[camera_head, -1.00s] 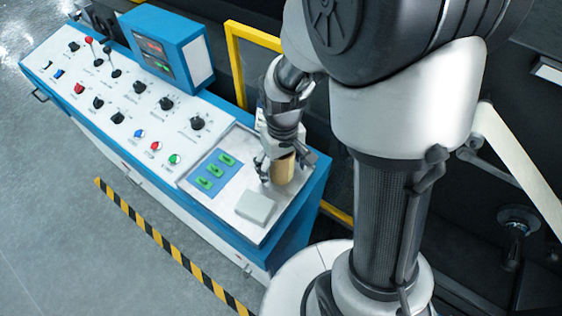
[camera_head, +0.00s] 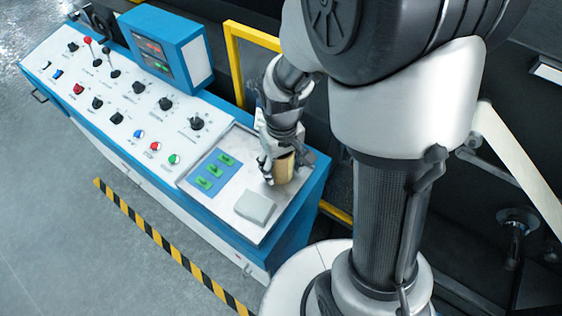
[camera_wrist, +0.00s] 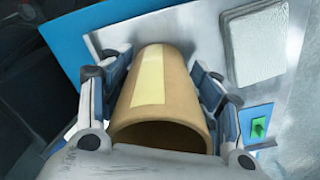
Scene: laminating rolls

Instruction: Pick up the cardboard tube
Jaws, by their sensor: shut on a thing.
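The cardboard tube (camera_head: 284,168) is tan and stands upright at the right end of the control console, on or just above its metal tray (camera_head: 236,147). In the wrist view the tube (camera_wrist: 185,100) shows its open end towards the camera and a pale yellow strip along its side. My gripper (camera_head: 281,167) is shut on the tube, with one finger on each side; the fingers also show in the wrist view (camera_wrist: 160,90). I cannot tell whether the tube's lower end touches the tray.
A grey-white block (camera_head: 255,207) and a blue panel with green switches (camera_head: 213,172) lie beside the tube. The console (camera_head: 130,110) carries knobs and buttons, with a blue display box (camera_head: 168,50) behind. A yellow rail (camera_head: 236,65) stands behind the tray.

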